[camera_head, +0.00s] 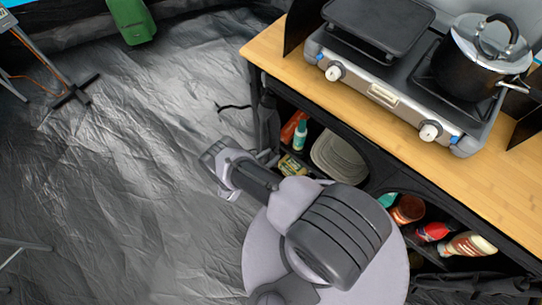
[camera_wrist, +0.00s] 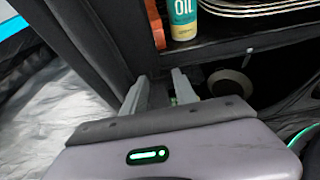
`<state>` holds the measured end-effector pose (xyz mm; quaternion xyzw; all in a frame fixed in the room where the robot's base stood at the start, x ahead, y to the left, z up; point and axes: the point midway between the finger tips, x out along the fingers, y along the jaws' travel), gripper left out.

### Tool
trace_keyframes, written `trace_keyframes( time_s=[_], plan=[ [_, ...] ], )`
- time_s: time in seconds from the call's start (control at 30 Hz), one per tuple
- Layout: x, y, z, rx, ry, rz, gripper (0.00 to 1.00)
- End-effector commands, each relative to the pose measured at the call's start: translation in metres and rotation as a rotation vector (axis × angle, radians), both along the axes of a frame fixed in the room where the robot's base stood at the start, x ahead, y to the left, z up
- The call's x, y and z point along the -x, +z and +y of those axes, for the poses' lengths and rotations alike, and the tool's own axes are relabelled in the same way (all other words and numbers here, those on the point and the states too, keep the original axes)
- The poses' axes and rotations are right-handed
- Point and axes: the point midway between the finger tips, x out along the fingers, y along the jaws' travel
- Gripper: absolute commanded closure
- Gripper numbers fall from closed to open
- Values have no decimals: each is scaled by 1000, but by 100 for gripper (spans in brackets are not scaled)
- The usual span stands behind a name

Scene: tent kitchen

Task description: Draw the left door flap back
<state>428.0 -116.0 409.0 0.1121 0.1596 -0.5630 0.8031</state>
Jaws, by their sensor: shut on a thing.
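The left door flap (camera_head: 267,125) is dark fabric gathered at the left end of the kitchen stand, beside the open left compartment. In the wrist view dark fabric (camera_wrist: 90,35) runs down on the left to my fingers. My gripper (camera_head: 268,156) is low at the front left corner of the stand. In the wrist view my gripper (camera_wrist: 160,88) has its two grey fingers at the fabric's lower part, shut on the flap. The exact grip is dark and mostly hidden.
The left compartment holds an oil bottle (camera_wrist: 183,18) and stacked plates (camera_head: 338,158). A stove (camera_head: 385,94) with a pot (camera_head: 480,65) is on the wooden top (camera_head: 430,158).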

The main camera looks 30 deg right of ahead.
Motion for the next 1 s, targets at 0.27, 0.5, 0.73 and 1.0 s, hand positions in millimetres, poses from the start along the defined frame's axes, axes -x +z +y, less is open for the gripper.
trace_keyframes(
  time_s=[0.27, 0.5, 0.73, 1.0],
  plan=[
    [1, -1, 0, 0, 2, 2, 62],
    [0, -1, 0, 0, 1, 2, 45],
    [2, 3, 6, -1, 3, 1, 45],
    [24, 35, 71, -1, 9, 1, 45]
  ],
)
